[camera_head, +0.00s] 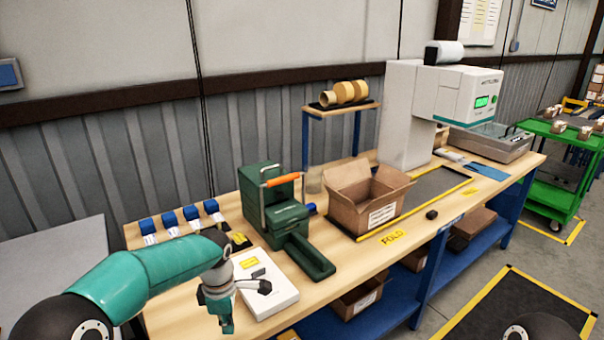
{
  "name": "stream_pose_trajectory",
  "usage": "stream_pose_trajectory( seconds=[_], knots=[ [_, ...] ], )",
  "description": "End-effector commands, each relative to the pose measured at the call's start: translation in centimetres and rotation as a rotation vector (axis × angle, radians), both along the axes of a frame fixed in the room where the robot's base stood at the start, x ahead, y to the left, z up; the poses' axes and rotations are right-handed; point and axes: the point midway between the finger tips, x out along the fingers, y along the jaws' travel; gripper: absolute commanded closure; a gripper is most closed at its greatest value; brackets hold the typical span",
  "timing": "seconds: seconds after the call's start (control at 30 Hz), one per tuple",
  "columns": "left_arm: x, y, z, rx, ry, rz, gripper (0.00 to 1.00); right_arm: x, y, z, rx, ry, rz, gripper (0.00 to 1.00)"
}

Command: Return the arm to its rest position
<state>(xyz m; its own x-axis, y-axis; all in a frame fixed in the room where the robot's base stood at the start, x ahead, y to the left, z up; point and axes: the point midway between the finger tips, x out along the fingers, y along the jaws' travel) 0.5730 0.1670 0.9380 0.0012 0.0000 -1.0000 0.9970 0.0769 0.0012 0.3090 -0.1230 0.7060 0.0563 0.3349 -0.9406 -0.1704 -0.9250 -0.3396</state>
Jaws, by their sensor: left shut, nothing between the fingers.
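My left arm (150,268) comes in from the lower left, teal with dark joints, bent at the elbow. My left gripper (227,324) points down, shut and empty, in front of the white box on the left part of the workbench. How high it hangs over the bench top cannot be told. A dark rounded part of mine shows at the bottom right edge; my right gripper is not in view.
The wooden bench (375,262) holds a white box (268,285), a green machine with an orange handle (272,205), an open carton (368,200) and a white press (440,100). A green cart (565,150) stands right. Floor is clear at lower right.

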Motion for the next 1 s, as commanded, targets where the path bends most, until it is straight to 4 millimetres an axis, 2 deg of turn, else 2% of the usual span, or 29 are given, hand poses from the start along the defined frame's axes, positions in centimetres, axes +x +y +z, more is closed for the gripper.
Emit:
stream_pose_trajectory(
  seconds=[0.07, 0.13, 0.23, 0.37, 0.57, 0.67, 0.77, 0.83, 0.9, 1.0],
  knots=[
    [0.0, 0.5, -0.2, 0.001, 0.003, 0.010, 1.00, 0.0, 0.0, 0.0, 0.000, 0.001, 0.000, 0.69],
    [-0.2, 1.8, -1.3, 0.001, 0.024, 0.035, 1.00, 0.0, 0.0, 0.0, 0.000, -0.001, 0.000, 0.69],
    [-1.2, 2.6, -3.0, 0.005, 0.071, 0.045, 1.00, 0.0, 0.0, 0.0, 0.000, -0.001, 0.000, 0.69],
    [-3.5, 3.1, -5.5, 0.003, 0.148, 0.052, 1.00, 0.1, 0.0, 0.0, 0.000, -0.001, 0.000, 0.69],
    [-8.1, 3.0, -10.4, -0.043, 0.260, 0.036, 1.00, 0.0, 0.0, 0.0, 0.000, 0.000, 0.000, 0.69],
    [-11.3, 2.4, -13.6, -0.101, 0.307, -0.026, 1.00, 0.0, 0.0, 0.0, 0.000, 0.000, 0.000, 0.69],
    [-15.9, 1.0, -17.2, -0.200, 0.335, -0.151, 1.00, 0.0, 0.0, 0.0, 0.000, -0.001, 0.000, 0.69],
    [-19.8, -0.4, -19.6, -0.292, 0.323, -0.279, 1.00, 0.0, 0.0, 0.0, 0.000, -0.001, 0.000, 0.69],
    [-23.3, -1.9, -21.3, -0.373, 0.275, -0.422, 1.00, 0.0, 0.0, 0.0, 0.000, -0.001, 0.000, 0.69],
    [-27.0, -3.5, -22.5, -0.442, 0.171, -0.630, 1.00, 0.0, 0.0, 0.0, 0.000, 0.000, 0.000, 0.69]
  ],
)
